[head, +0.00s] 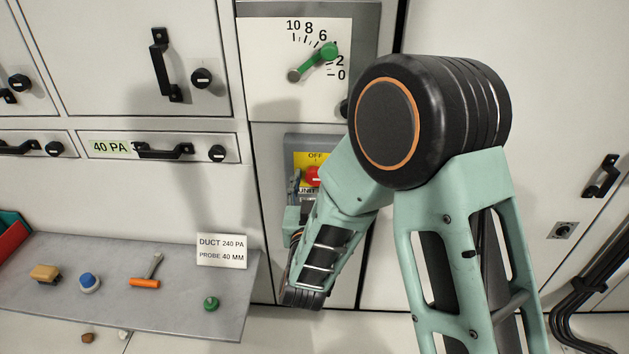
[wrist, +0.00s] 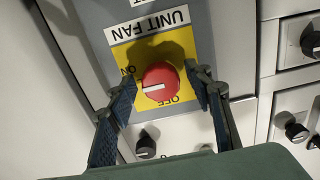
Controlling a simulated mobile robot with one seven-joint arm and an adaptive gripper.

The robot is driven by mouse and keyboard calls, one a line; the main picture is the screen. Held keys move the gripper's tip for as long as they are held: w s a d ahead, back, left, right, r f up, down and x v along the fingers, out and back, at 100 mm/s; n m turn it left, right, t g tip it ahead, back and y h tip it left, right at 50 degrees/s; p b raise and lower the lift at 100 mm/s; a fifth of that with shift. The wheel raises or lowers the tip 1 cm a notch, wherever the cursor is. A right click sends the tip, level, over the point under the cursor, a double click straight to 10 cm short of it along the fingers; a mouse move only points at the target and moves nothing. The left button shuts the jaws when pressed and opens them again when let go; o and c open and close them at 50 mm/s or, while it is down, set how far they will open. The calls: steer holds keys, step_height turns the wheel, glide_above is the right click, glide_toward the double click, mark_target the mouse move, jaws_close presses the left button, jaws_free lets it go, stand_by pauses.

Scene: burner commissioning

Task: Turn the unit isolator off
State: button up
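The red rotary knob (wrist: 160,86) of the isolator sits on a yellow plate (wrist: 124,53) with ON and OFF marks, labelled UNIT FAN, upside down in the wrist view. Its white mark lies toward the left of that view, on the ON side. In the head view the knob (head: 313,176) is partly hidden by my arm, below the word OFF. My gripper (wrist: 160,76) is open, with one blue-padded finger on each side of the knob and visible gaps between. In the head view my gripper (head: 297,192) is at the panel, mostly hidden.
Above is a scale with a green-tipped lever (head: 329,51). A grey shelf (head: 200,312) at lower left holds a card (head: 222,251), a hammer (head: 148,272), a blue-topped item (head: 89,283) and a green knob (head: 211,304). Cabinet handles (head: 162,65) and black cables (head: 590,290) stick out.

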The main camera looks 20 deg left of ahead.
steer(key=c, duration=1)
steer(key=shift+n, duration=0.3)
steer(key=n+b, duration=0.1)
steer(key=n, duration=0.2)
steer(key=shift+n, duration=0.3)
steer(key=n, duration=0.4)
steer(key=shift+n, duration=0.3)
steer(key=n+p, duration=0.1)
steer(key=n, duration=0.3)
steer(key=shift+r, duration=0.15)
steer(key=shift+d+n+p, duration=0.1)
steer(key=shift+n+p, duration=1.25)
steer(key=shift+n, duration=1.25)
